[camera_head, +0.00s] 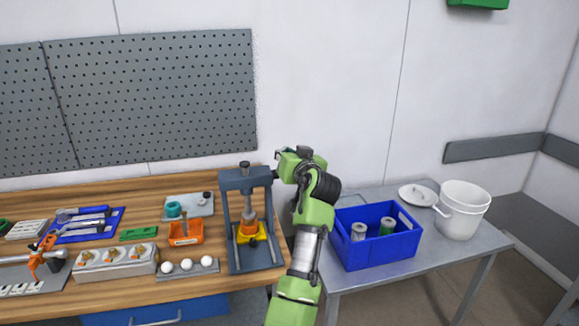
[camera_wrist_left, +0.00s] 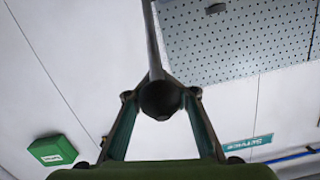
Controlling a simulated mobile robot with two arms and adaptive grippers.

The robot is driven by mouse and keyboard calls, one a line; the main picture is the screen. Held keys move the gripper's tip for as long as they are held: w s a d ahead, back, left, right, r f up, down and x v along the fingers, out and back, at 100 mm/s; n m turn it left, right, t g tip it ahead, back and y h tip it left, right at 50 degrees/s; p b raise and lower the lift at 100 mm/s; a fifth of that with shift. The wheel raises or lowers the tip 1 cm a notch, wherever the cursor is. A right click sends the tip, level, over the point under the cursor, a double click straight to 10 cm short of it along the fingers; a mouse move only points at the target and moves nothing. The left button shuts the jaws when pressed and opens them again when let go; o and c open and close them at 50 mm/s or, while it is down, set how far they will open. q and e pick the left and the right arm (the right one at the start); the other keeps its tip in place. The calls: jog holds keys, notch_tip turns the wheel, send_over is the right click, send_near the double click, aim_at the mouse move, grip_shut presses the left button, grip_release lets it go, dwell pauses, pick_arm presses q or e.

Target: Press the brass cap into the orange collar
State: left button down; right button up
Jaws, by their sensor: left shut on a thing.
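A grey press (camera_head: 231,222) stands at the right end of the wooden bench. Its ram (camera_head: 249,212) is down over the orange collar (camera_head: 246,233), which sits on a yellow holder (camera_head: 262,238). I cannot make out the brass cap apart from the ram and collar. My left gripper (camera_wrist_left: 160,104) is shut on the dark ball knob (camera_wrist_left: 160,97) of the press lever, whose rod (camera_wrist_left: 154,40) runs up in the left wrist view. In the head view my left gripper (camera_head: 283,170) is beside the top of the press, its fingertips mostly hidden. My right gripper is not in view.
Left of the press are an orange bin (camera_head: 185,241), a grey strip with white balls (camera_head: 188,273) and a grey plate with a teal ring (camera_head: 202,208). A blue crate (camera_head: 385,251) and white bucket (camera_head: 459,214) stand on the grey table at right.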

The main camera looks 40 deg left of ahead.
pick_arm(q)
jog(key=shift+r, duration=0.3)
jog(key=shift+f, duration=0.15)
dwell(0.8)
jog(key=c, duration=1.7)
grip_release()
jog(key=shift+s, duration=0.15)
jog(key=shift+s+d, duration=0.25)
jog(key=shift+d, duration=0.25)
jog(key=v, duration=0.6)
jog(key=shift+s, duration=0.15)
jog(key=shift+d, duration=0.1)
jog(key=shift+c, duration=0.3)
